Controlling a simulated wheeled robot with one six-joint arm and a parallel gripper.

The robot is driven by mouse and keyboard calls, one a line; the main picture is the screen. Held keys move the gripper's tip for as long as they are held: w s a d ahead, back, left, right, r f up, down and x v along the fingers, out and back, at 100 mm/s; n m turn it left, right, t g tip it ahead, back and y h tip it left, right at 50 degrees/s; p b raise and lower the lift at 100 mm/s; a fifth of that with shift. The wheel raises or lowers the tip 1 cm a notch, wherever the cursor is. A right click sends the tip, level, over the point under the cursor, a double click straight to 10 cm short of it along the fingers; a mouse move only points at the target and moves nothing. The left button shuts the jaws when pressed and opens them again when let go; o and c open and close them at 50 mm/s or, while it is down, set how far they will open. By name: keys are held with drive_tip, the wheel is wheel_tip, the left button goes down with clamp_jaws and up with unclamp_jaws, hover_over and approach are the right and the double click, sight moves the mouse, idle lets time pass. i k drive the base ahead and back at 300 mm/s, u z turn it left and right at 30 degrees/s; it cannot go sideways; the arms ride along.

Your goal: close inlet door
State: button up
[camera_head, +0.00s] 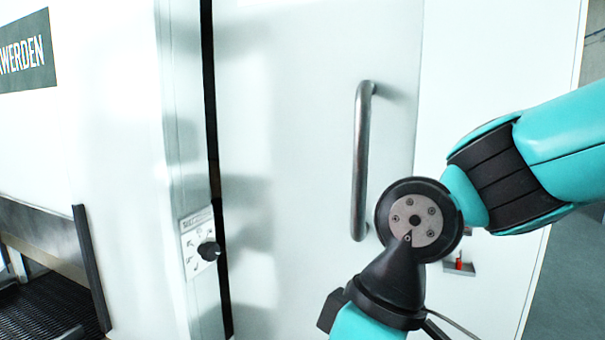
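A white door (285,160) with a vertical grey bar handle (361,160) fills the middle of the head view. A narrow dark gap runs down between its left edge and the panel beside it. I cannot tell for sure that this is the inlet door. My arm comes in from the right, and its wrist is in front of the door's lower right part, close to the handle's lower end in the picture. My gripper's fingers do not show. My arm hides part of the door's lower right area.
A black knob (208,251) on a labelled plate sits left of the gap. A dark mesh belt (45,308) runs in an opening at lower left. A sign (25,52) is at upper left. A small red switch (459,264) is right of my wrist. Grey floor shows at far right.

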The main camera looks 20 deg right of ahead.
sight(316, 103)
drive_tip(key=z, duration=1.6)
drive_tip(key=k, duration=0.95)
drive_tip(key=u, duration=1.7)
